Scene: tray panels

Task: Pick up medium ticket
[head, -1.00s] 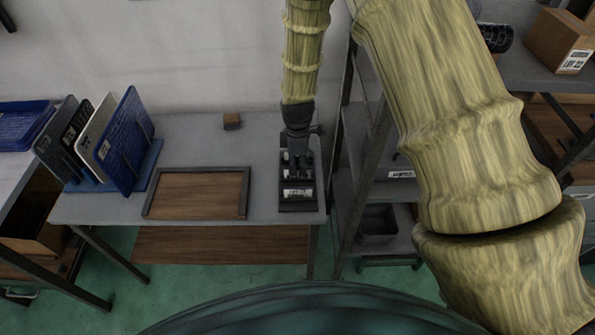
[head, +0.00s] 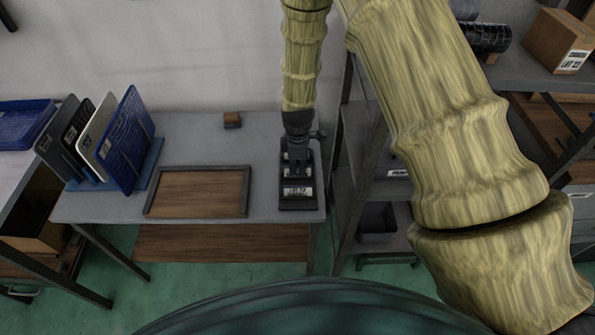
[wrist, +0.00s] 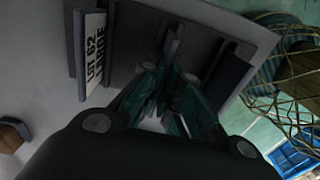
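A black rack (head: 299,203) holds upright tickets with white labels near the right end of the grey table. Its front label (head: 297,191) is too small to read in the head view. In the wrist view, a ticket reading "LOT 62 LARGE" (wrist: 94,52) stands left of my gripper (wrist: 165,92). A dark upright plate (wrist: 174,42) lies in line with the fingers; its label is not visible, so I cannot tell which ticket it is. My gripper (head: 298,170) points down over the rack. Its fingers are close together, but whether they grip the plate is unclear.
A wood-bottomed tray (head: 198,192) lies left of the rack. A small brown block (head: 232,120) sits at the back. A blue stand (head: 151,173) with several upright panels is at the left. A metal shelf (head: 357,165) stands close on the right.

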